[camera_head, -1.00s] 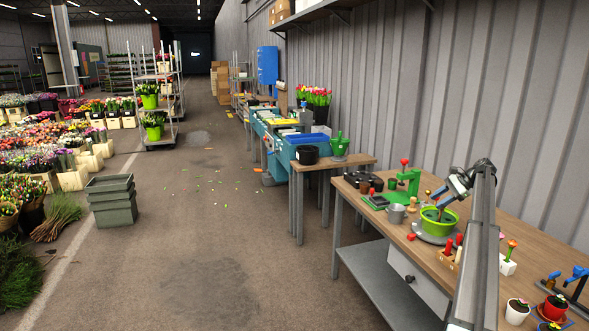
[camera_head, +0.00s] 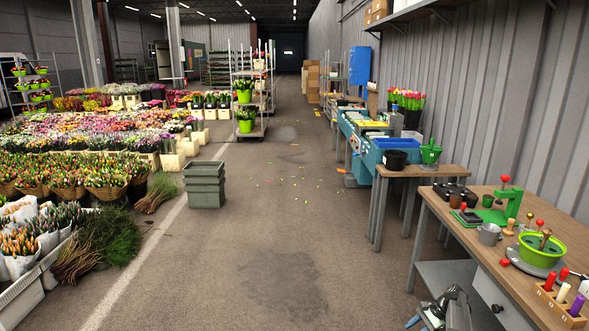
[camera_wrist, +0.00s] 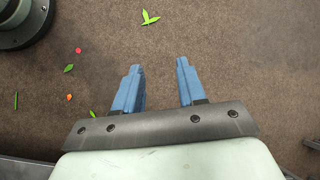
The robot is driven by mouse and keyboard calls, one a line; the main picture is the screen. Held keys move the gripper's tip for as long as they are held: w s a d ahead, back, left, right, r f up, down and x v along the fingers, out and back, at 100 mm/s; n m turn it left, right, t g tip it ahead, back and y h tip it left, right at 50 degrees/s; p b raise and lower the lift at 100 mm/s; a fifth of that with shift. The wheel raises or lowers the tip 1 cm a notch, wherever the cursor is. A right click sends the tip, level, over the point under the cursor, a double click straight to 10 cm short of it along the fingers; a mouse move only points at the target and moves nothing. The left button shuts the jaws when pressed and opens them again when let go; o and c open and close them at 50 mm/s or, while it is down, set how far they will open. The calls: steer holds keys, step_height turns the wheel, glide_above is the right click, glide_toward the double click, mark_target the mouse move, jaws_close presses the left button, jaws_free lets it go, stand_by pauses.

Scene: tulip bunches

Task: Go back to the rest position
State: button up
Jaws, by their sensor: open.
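My gripper (camera_wrist: 159,78) shows in the wrist view with its two blue fingers apart and nothing between them. It points down at the brown floor, where bits of leaf lie. In the head view my gripper (camera_head: 413,320) is low at the bottom edge, left of the workbench (camera_head: 440,207), with part of the arm cut off by the frame. The green bowl (camera_head: 541,257) stands on the workbench with a brown-handled tool in it, apart from my gripper.
The bench holds a green press (camera_head: 508,205), a grey mug (camera_head: 489,234) and a wooden block (camera_head: 560,302) with coloured handles. Grey-green crates (camera_head: 205,185) stand on the floor to the left. The aisle floor (camera_head: 270,240) between is mostly clear.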

steer(key=s+a+f+n+g+h, duration=0.1)
steer(key=s+a+f+n, duration=0.1)
steer(key=s+a+f, duration=0.45)
steer(key=s+a+f+n+g+h, duration=0.15)
steer(key=s+a+f, duration=0.25)
steer(key=s+a, duration=0.5)
steer(key=s+a+f+n+g, duration=0.2)
steer(key=s+a+f, duration=0.35)
steer(key=s, duration=0.35)
steer(key=s+a+n+g+h, duration=0.1)
steer(key=s+a+n+h, duration=0.1)
steer(key=s, duration=1.2)
steer(key=s+a+n+g+h, duration=0.1)
steer(key=s+a+n+h, duration=0.2)
steer(key=s, duration=1.2)
steer(key=a+f+n, duration=0.1)
steer(key=a+n, duration=0.1)
steer(key=n, duration=0.1)
